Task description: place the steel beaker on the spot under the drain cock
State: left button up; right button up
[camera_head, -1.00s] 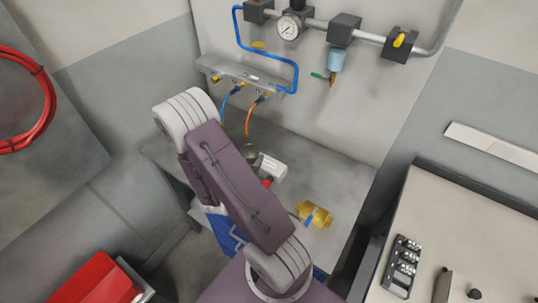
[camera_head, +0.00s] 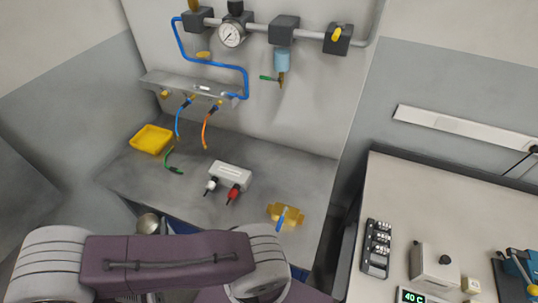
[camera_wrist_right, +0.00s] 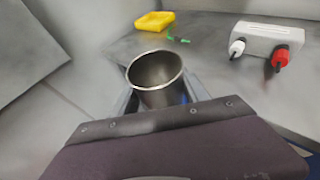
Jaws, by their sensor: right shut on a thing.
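The steel beaker (camera_wrist_right: 155,78) is held upright or nearly so between the fingers of my right gripper (camera_wrist_right: 160,98), its open mouth facing up in the right wrist view. In the head view the beaker (camera_head: 148,224) shows just above my right arm, near the bench's front left edge; the arm hides most of the gripper. The drain cock (camera_head: 281,79), with a green lever, hangs below the light-blue filter bowl on the back wall. The bench (camera_head: 300,166) below it is bare, and I see no distinct mark there. My left gripper is not in view.
On the bench stand a yellow tray (camera_head: 151,140), a white box with white and red plugs (camera_head: 231,176), and a brass fitting with a blue lever (camera_head: 286,215). Blue and orange hoses (camera_head: 206,130) hang from the manifold. A separate table (camera_head: 400,190) with devices stands at right.

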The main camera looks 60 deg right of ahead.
aim_at(278, 154)
jog(key=j+z, duration=0.15)
jog(key=z, duration=0.25)
jog(key=j+z, duration=0.1)
jog(key=z, duration=0.35)
jog(key=j+z, duration=0.15)
jog(key=z, duration=0.25)
jog(key=j+z, duration=0.1)
jog(key=z, duration=0.3)
jog(key=k+j+z, duration=0.1)
jog(key=z, duration=0.35)
